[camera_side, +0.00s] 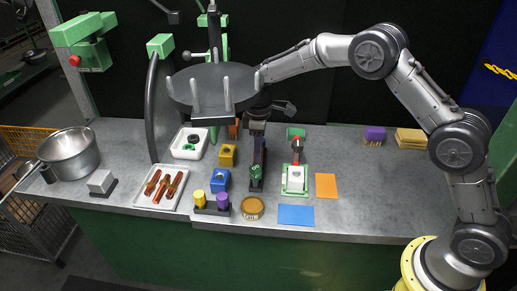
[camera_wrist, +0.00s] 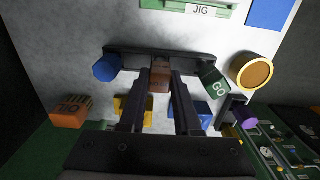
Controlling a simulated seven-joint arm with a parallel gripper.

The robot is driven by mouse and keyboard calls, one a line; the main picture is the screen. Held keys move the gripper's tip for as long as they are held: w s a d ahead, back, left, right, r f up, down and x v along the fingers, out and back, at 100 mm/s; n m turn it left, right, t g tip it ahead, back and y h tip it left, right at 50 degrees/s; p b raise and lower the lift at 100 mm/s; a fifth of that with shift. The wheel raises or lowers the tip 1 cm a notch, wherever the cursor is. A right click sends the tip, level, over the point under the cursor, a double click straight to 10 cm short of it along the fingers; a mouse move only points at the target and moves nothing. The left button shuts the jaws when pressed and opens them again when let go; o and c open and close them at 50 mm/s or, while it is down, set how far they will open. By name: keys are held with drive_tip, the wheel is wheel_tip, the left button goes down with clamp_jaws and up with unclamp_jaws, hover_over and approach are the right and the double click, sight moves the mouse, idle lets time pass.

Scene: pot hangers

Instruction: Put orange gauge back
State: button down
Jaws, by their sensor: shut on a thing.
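My gripper (camera_wrist: 160,78) points down over the dark gauge rack (camera_wrist: 135,54), shut on the orange gauge (camera_wrist: 159,80), which looks brownish in shadow between the fingertips. The gauge is over or at the middle of the rack; I cannot tell whether it is seated. A blue gauge (camera_wrist: 107,68) is at one end of the rack and the green gauge marked GO (camera_wrist: 213,80) at the other. The green gauge also shows in the side view (camera_side: 256,173), at the near end of the rack. There my gripper (camera_side: 258,140) hides the orange gauge.
An orange block (camera_wrist: 70,113), yellow block (camera_side: 228,154) and blue block (camera_side: 220,180) stand left of the rack. The green jig (camera_side: 295,181) stands right of it, a round tin (camera_side: 252,208) in front. A large dark disc (camera_side: 185,88) is above. The right counter is mostly clear.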

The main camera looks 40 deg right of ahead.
drive_tip(key=shift+f, duration=0.45)
drive_tip(key=c, duration=0.6)
unclamp_jaws()
wheel_tip(320, 180, up, 13)
drive_tip(key=shift+r, duration=0.1)
